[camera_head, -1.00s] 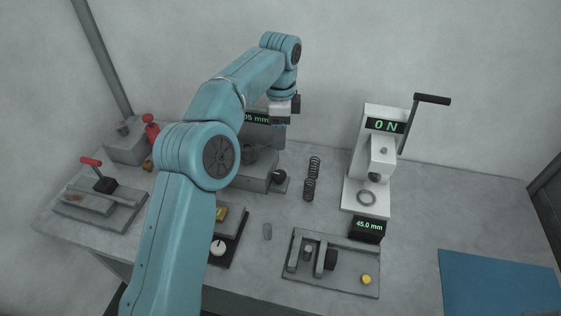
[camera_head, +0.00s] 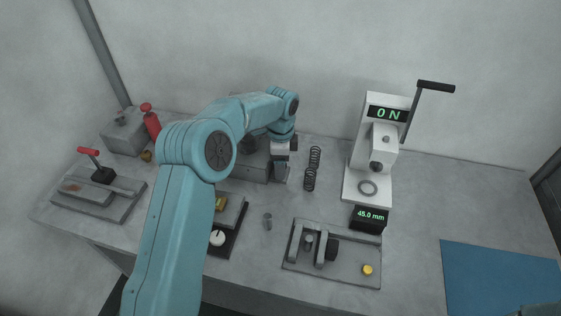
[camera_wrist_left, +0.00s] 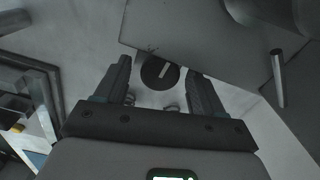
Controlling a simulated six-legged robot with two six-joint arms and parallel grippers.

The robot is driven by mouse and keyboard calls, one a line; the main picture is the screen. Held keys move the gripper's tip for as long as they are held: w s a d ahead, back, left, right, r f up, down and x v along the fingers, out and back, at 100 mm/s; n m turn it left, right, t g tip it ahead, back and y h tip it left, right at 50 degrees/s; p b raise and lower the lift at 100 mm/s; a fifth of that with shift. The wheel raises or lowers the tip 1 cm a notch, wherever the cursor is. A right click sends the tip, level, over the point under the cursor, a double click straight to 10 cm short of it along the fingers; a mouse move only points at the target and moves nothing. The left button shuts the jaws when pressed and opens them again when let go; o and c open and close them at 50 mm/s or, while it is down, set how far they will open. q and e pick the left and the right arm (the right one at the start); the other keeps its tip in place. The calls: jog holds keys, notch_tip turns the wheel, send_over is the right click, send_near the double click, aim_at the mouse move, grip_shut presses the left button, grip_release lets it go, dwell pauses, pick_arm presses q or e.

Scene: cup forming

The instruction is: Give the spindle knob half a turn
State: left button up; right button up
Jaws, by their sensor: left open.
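The spindle knob (camera_wrist_left: 160,73) is a dark disc with a white line. In the left wrist view it is on the end of a grey machine block (camera_wrist_left: 190,40). My left gripper (camera_wrist_left: 156,66) is open, with one finger on each side of the knob; I cannot tell whether either finger touches it. In the head view my left gripper (camera_head: 281,172) is at the right end of the grey machine (camera_head: 252,168) and hides the knob. My right gripper is out of view.
A white press (camera_head: 372,165) reading 0 N stands further right. A fixture plate with a yellow button (camera_head: 367,269) and a small grey pin (camera_head: 268,221) are in front. A blue mat (camera_head: 500,280) lies front right.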

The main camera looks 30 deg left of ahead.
pick_arm(q)
jog(key=shift+s, duration=0.1)
jog(key=c, duration=1.1)
jog(key=shift+o, duration=0.2)
jog(key=shift+n, duration=0.8)
jog(key=o, duration=1.1)
jog(key=shift+c, duration=0.2)
